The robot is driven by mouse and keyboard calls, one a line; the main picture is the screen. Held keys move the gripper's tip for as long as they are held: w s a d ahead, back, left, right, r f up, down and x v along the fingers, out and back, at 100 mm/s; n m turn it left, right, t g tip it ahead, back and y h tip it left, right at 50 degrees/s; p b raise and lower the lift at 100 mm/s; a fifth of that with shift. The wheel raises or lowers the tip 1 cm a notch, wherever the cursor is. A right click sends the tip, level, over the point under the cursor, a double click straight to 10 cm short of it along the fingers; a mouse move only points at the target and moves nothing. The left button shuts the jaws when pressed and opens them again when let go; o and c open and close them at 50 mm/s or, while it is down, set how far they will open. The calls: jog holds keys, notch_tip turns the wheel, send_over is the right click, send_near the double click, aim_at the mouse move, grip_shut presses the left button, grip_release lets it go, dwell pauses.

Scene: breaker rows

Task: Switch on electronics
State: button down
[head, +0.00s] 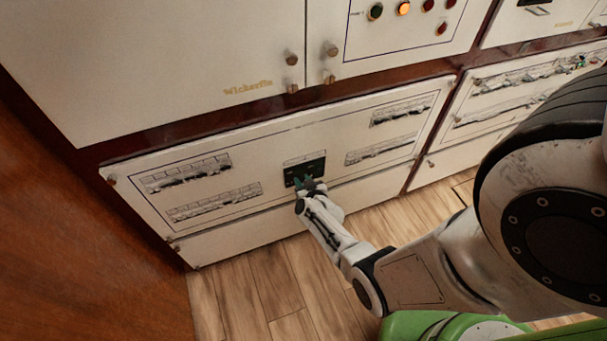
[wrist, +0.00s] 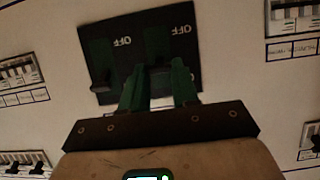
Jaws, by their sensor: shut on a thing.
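A black switch block (head: 316,166) sits in the middle of a low white breaker panel (head: 262,160). In the wrist view the block (wrist: 185,20) carries two dark green switches, each with an OFF marking beside it. The left switch (wrist: 97,50) stands free, with its dark lever at the lower end. My gripper (head: 309,186) is at the block. In the wrist view its two green fingers (wrist: 157,78) are shut on the right switch (wrist: 158,45). The fingers hide the lower part of that switch.
Rows of small breakers (head: 187,171) flank the block on the left and right (head: 400,111). A white cabinet with knobs (head: 291,58) and a panel with lamps (head: 403,9) are above. A brown wooden surface (head: 70,230) stands at the left. Wooden floor (head: 245,290) is clear below.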

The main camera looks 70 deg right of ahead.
jog(key=shift+w+d+r+g+y+p, duration=0.15)
jog(key=shift+r+g+y+p, duration=0.5)
jog(key=shift+p, duration=1.45)
jog(key=shift+w+r+y+p, duration=0.1)
jog(key=shift+r+y+p, duration=0.1)
jog(key=shift+y+p, duration=0.55)
jog(key=shift+w+d+g+p, duration=0.15)
jog(key=shift+g+p, duration=0.3)
jog(key=shift+p, duration=0.45)
jog(key=c, duration=0.8)
grip_release()
jog(key=shift+c, duration=0.2)
